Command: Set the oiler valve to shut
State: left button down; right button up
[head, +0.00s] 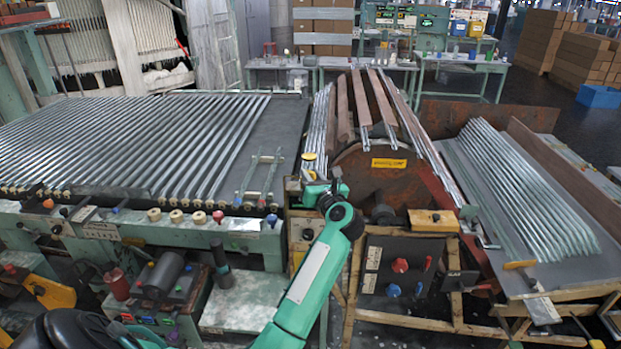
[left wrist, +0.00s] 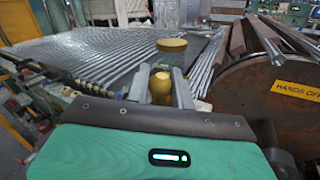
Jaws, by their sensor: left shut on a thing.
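The oiler has a round yellow-brass cap (head: 309,157) and stands at the right end of the tube bed, near the middle of the head view. In the left wrist view its cap (left wrist: 172,45) sits on a clear body. A rounded brass knob (left wrist: 160,88) is just in front of it; I take this to be the oiler valve's handle. My left gripper (left wrist: 161,90) is shut on this knob, with one finger on each side. In the head view my left gripper (head: 314,184) is small and partly hides the valve. The valve's exact setting cannot be told. My right gripper is not in view.
Rows of glass tubes (head: 130,140) lie on the bed at left. A rusty round guard with a yellow sign (head: 389,163) stands close to the right of the gripper. A control panel (head: 400,277) with red and blue knobs is below. A second tube rack (head: 520,190) is at right.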

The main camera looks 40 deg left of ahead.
pick_arm(q)
jog(key=shift+w+d+f+m+t+b, duration=0.15)
jog(key=shift+d+f+m+t+b, duration=0.15)
jog(key=shift+m+b, duration=0.25)
jog(key=shift+w+d+f+m+t+y+b, duration=0.1)
jog(key=shift+d+m+t+y+b, duration=0.1)
jog(key=shift+m, duration=0.35)
jog(key=shift+w+d+f+m+t+y+b, duration=0.1)
jog(key=shift+m+t+y+b, duration=0.1)
jog(key=shift+m, duration=0.3)
jog(key=f+m+t+h, duration=0.1)
jog(key=m+t, duration=0.1)
jog(key=m, duration=0.3)
jog(key=w+d+f+m+t+h, duration=0.1)
jog(key=m+t, duration=0.2)
jog(key=m, duration=0.3)
jog(key=d+f+m+t+b, duration=0.1)
jog(key=m+t, duration=0.2)
jog(key=m, duration=0.2)
jog(key=shift+w+f+h, duration=0.2)
jog(key=shift+f+h, duration=0.2)
jog(key=shift+f+m, duration=0.1)
jog(key=shift+m, duration=0.4)
jog(key=c, duration=1.2)
grip_release()
jog(key=shift+c, duration=0.2)
